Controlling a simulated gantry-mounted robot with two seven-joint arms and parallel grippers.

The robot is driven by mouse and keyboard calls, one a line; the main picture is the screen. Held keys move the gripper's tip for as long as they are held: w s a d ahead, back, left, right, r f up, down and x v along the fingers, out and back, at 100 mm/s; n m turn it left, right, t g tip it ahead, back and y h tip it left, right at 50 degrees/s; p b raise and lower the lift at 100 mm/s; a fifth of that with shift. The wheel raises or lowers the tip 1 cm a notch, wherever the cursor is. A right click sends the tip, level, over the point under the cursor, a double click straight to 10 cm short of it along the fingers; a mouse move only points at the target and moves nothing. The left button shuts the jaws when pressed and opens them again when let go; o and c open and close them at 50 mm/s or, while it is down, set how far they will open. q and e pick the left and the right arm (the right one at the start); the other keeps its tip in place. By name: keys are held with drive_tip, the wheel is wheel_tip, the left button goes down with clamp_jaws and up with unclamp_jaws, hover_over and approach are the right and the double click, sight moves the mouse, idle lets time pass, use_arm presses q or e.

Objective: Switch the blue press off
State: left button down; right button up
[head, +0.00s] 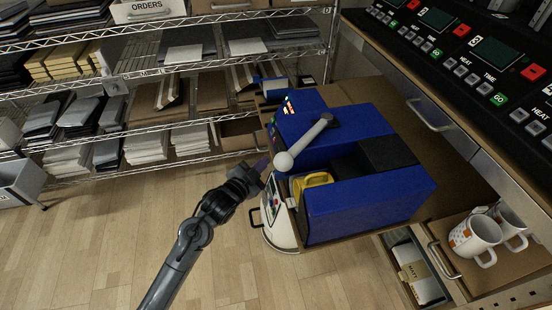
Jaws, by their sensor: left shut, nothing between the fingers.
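The blue press (370,200) stands on the brown worktop, with its grey lever (310,138) ending in a white knob. A yellow mug (313,184) sits inside the press, partly hidden by the blue housing. A small lit display (288,105) shows on the press's back left part. A white control panel (272,205) with dark marks faces left at the front. My left gripper (262,164) is shut and empty, just left of the press near its left face. Whether its tips touch the press cannot be told. The power switch is not clearly visible. My right gripper is not in view.
A control console (470,60) lines the upper right. Wire shelves (150,70) with paper stacks fill the upper left. The wooden floor at left is clear.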

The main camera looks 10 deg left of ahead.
use_arm(q)
drive_tip(key=shift+w+d, duration=0.1)
drive_tip(key=shift+d, duration=0.05)
idle(0.4)
drive_tip(key=shift+w+d, duration=0.1)
drive_tip(key=shift+d, duration=0.15)
drive_tip(key=shift+w+d, duration=0.2)
drive_tip(key=shift+d, duration=0.25)
idle(0.9)
drive_tip(key=shift+a+p, duration=0.15)
drive_tip(key=shift+p, duration=0.15)
drive_tip(key=shift+s+a+p, duration=0.4)
drive_tip(key=shift+s+a, duration=0.05)
drive_tip(key=shift+a, duration=0.25)
drive_tip(key=shift+a, duration=0.1)
